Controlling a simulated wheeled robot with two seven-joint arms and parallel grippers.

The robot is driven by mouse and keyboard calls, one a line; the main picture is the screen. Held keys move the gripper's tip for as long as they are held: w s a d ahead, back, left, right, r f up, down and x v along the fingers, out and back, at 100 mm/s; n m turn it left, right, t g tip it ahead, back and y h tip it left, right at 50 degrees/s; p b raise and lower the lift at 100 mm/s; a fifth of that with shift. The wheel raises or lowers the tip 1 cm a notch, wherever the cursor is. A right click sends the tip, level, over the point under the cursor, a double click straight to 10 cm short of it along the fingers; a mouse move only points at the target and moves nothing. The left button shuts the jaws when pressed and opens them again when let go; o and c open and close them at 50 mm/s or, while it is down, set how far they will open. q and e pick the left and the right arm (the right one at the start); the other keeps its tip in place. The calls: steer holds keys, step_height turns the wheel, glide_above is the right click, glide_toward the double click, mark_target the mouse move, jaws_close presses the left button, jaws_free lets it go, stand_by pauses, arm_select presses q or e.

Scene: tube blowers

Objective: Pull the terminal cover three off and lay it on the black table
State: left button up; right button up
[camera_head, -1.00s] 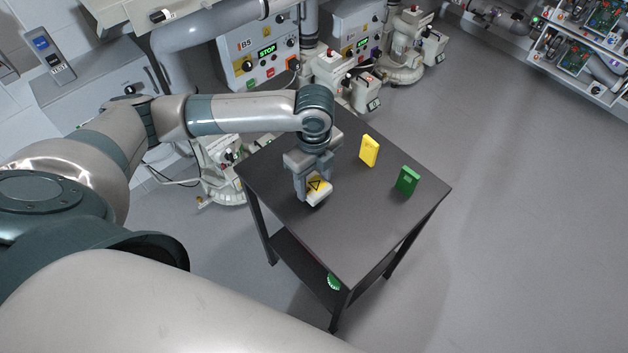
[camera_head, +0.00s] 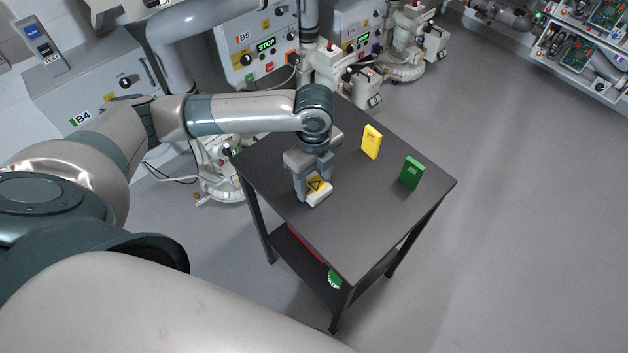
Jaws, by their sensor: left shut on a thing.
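My left gripper (camera_head: 312,176) points down over the left part of the black table (camera_head: 345,235). It is shut on a white cover with a yellow warning triangle label (camera_head: 318,193), which I take to be the terminal cover. The cover is at or just above the tabletop; I cannot tell whether it touches. The fingers hide part of it. My right gripper is not in view.
A yellow block (camera_head: 371,141) and a green block (camera_head: 411,172) stand on the table to the right of my gripper. A green round thing (camera_head: 335,279) and something red (camera_head: 306,243) are on the lower shelf. White machines with STOP displays (camera_head: 257,52) stand behind the table. The front tabletop is clear.

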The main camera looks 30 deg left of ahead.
arm_select(q)
steer(key=o, duration=1.5)
steer(key=shift+c, duration=0.2)
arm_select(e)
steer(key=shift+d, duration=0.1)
arm_select(q)
steer(key=shift+r, duration=0.15)
steer(key=shift+r, duration=0.55)
step_height(320, 180, up, 16)
steer(key=b, duration=0.1)
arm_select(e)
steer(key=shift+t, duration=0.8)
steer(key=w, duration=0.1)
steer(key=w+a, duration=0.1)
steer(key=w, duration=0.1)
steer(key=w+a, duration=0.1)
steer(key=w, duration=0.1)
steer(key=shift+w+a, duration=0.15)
